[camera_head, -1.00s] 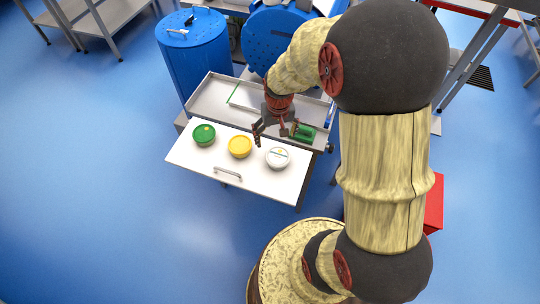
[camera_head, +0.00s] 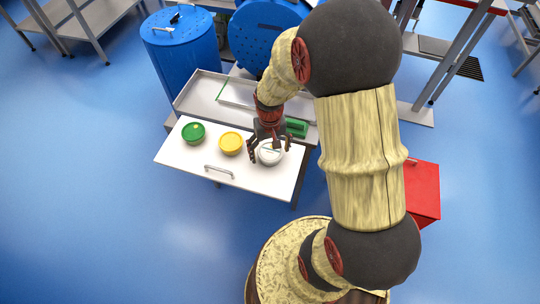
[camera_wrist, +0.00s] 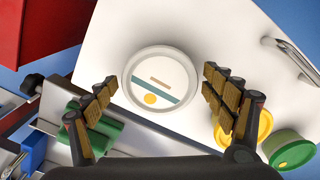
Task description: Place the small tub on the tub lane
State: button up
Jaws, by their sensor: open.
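Three round lidded tubs stand in a row on a white board with a handle (camera_head: 185,160): a green tub (camera_head: 194,132), a yellow tub (camera_head: 230,144) and a white tub (camera_head: 268,157). I cannot tell which one counts as the small tub. My gripper (camera_head: 270,148) is open over the white tub, partly hiding it. In the wrist view, the white tub (camera_wrist: 161,75) shows a lid with a teal band and yellow dot, between the spread fingers (camera_wrist: 160,84). The yellow tub (camera_wrist: 262,124) is partly behind one finger. A grey tray (camera_head: 196,90) with green-edged markings, possibly the lane, lies behind the board.
A green block (camera_head: 297,128) lies at the tray's right end, close to my gripper. A blue drum (camera_head: 182,48) and a blue round machine (camera_head: 262,35) stand behind. A red box (camera_head: 424,190) stands on the right. Blue floor is open on the left.

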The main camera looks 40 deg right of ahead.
jog(key=shift+r, duration=0.1)
jog(key=shift+c, duration=0.4)
jog(key=c, duration=1.3)
jog(key=shift+c, duration=0.2)
